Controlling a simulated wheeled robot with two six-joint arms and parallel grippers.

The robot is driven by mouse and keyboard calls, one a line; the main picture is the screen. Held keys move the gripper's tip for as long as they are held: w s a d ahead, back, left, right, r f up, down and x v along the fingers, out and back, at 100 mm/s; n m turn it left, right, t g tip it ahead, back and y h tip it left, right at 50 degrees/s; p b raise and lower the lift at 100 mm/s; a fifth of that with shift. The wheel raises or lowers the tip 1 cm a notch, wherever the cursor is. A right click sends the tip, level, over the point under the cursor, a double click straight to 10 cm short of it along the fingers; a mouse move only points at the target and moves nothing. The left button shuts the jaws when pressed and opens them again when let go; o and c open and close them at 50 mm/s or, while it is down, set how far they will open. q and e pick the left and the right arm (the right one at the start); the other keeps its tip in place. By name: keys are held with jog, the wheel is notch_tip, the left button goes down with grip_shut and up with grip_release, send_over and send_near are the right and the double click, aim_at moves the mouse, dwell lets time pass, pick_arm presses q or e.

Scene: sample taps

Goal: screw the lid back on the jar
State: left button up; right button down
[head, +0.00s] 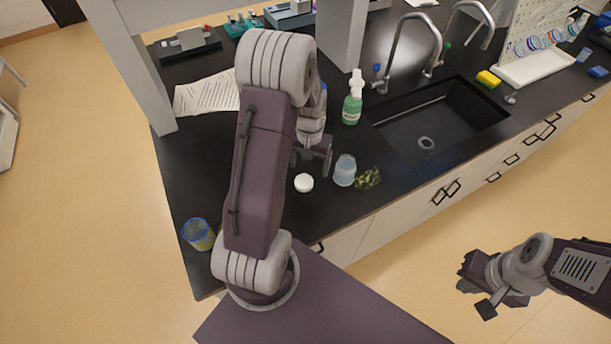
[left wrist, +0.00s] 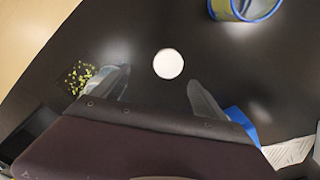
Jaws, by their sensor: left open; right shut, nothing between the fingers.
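A white round lid (head: 304,182) lies flat on the black bench; it also shows in the left wrist view (left wrist: 168,64). A clear, bluish jar (head: 345,170) stands upright to its right, apart from it. I cannot make the jar out surely in the left wrist view. My left gripper (head: 311,162) is open and empty above the bench, close to the lid. In the left wrist view the lid lies ahead of the gap between its fingers (left wrist: 160,92). My right gripper (head: 474,286) is shut and empty, out over the floor, away from the bench.
A green speckled item (head: 368,179) lies right beside the jar. A green-labelled bottle (head: 353,103) stands behind, near the sink (head: 440,120). A yellow cup with a blue rim (head: 198,234) is at the left front edge. Papers (head: 205,95) lie at the back left.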

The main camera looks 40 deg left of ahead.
aim_at(305, 182)
pick_arm(q)
jog(key=shift+s+a+f+p, duration=0.1)
jog(key=shift+s+a+p, duration=0.3)
jog(key=shift+p, duration=0.25)
notch_tip(305, 182, down, 3)
jog(key=shift+w+d+r+p, duration=0.1)
jog(key=shift+p, duration=0.2)
